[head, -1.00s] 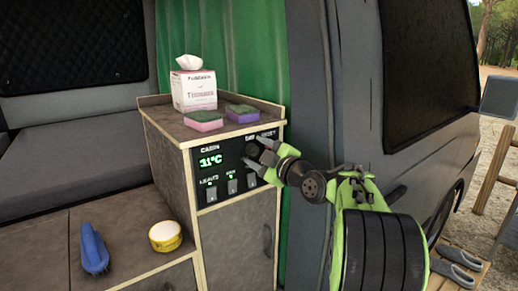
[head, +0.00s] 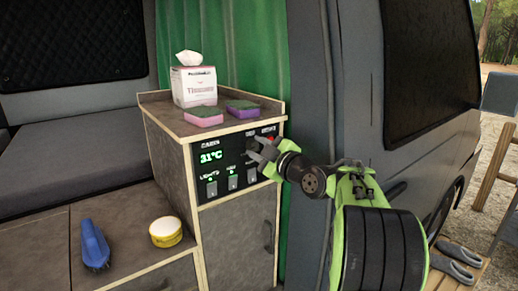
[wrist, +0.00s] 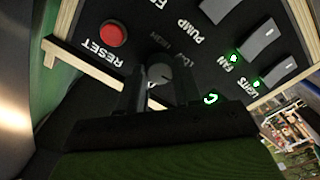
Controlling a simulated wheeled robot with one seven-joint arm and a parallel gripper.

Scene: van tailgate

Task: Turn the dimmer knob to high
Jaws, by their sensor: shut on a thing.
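The dimmer knob (wrist: 159,73) is a small round dark grey knob on the black control panel (head: 206,143) at the front of the cabinet. It sits between the two fingers of my gripper (wrist: 158,88) in the wrist view. A small pale mark shows on its face, and faint LOW and HIGH labels lie beside it. My gripper (head: 258,151) is shut on the knob at the panel's right side. In the head view the fingers largely hide the knob. I cannot tell its exact setting.
A red RESET button (wrist: 114,33) is close beside the knob. Rocker switches (head: 212,188) and a lit 31°C display (head: 210,156) share the panel. A tissue box (head: 194,86) and two sponges (head: 204,117) stand on top. A brush (head: 93,247) and yellow tub (head: 166,232) lie lower left.

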